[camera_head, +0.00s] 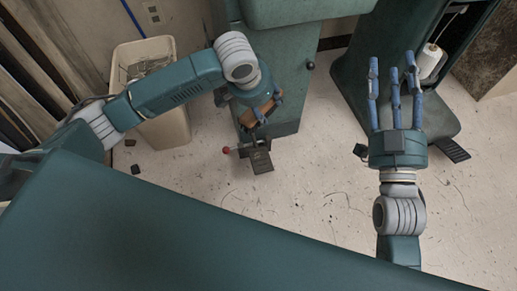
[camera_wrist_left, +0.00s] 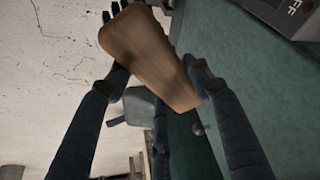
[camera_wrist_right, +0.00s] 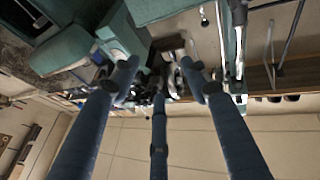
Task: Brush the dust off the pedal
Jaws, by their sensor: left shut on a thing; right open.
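My left gripper (camera_head: 262,112) is shut on a wooden brush (camera_head: 250,117) in front of the green machine. In the left wrist view the brush's brown wooden body (camera_wrist_left: 150,58) sits between the fingers (camera_wrist_left: 155,75); I cannot make out its bristles clearly. A dark pedal (camera_head: 262,162) sits low by the foot of the green machine, below and apart from the brush in the head view. Dust on it is too small to tell. My right gripper (camera_head: 393,75) is open and empty, fingers spread, at the right; they also show in the right wrist view (camera_wrist_right: 155,80).
The green machine (camera_head: 285,65) stands behind the left gripper. A red-knobbed lever (camera_head: 226,150) is beside the pedal. A beige bin (camera_head: 167,128) stands left, below my left arm. A second machine (camera_head: 350,75) with a dark pedal (camera_head: 453,149) stands right.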

